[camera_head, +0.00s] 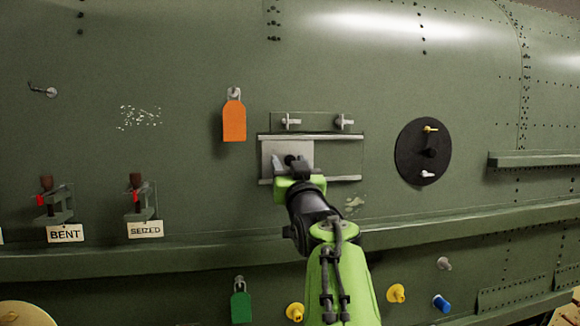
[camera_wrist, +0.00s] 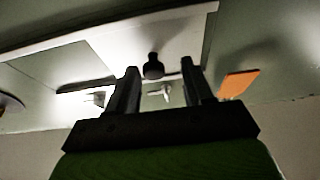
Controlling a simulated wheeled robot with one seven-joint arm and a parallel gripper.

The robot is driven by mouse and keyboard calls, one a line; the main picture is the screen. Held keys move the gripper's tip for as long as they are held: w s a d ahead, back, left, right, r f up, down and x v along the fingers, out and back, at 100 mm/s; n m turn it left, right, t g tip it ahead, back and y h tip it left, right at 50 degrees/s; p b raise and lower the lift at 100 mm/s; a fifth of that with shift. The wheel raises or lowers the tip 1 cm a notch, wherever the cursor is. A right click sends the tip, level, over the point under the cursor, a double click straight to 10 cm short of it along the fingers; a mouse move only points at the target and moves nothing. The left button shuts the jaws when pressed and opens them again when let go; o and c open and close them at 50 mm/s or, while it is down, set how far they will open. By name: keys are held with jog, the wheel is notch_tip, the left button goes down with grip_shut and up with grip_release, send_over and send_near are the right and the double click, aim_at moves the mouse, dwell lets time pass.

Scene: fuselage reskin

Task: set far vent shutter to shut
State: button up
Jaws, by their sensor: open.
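The vent shutter is a pale grey sliding plate (camera_head: 270,150) between two horizontal rails, at the left part of its track in the head view. It also shows in the wrist view (camera_wrist: 180,40), where the scene appears inverted. A dark knob (camera_wrist: 152,66) stands out from the plate. My gripper (camera_head: 288,165) is in front of the plate and partly hides it and the knob. In the wrist view, my gripper (camera_wrist: 158,68) is open, its two fingers on either side of the knob in the picture. Contact with the knob cannot be told.
Two T-handles (camera_head: 290,122) (camera_head: 344,122) sit above the upper rail (camera_head: 330,137). An orange tag (camera_head: 234,122) hangs to the left, and a black disc (camera_head: 415,160) is to the right. Clamps labelled BENT (camera_head: 66,233) and SEIZED (camera_head: 145,229) are at left. A ledge (camera_head: 150,250) runs below.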

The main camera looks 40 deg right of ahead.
jog(key=shift+s+f+b, duration=0.2)
jog(key=shift+s+b, duration=0.15)
jog(key=shift+s, duration=0.05)
jog(key=b+v, duration=0.6)
jog(key=v, duration=0.9)
jog(key=shift+w+a, duration=0.1)
jog(key=shift+w, duration=0.05)
